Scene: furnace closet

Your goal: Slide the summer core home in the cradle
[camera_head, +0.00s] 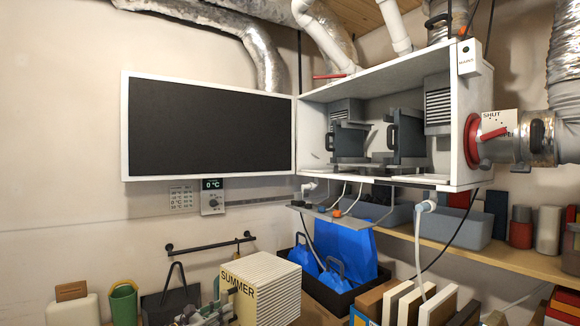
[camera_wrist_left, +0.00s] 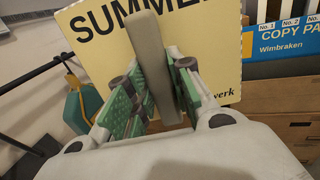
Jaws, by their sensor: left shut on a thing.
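The summer core (camera_head: 272,287) is a block with pale ribbed sides and a cream-yellow face lettered SUMMER, at the bottom centre of the head view. Its face also fills the top of the left wrist view (camera_wrist_left: 215,45). My left gripper (camera_head: 222,306) is at this face, its green-padded fingers shut on the core's grey handle (camera_wrist_left: 152,62). The core is below and to the left of the open white cabinet (camera_head: 385,80). Inside the cabinet stand dark grey holders with black handles (camera_head: 405,138); I cannot tell which part is the cradle. My right gripper is out of view.
The cabinet's dark-faced door (camera_head: 210,130) stands open to the left. A small shelf (camera_head: 335,213) with cables hangs below the cabinet. Blue jugs (camera_head: 345,280) in a black tray and upright boxes (camera_head: 405,305) stand right of the core. A black rail (camera_head: 210,245) is on the wall.

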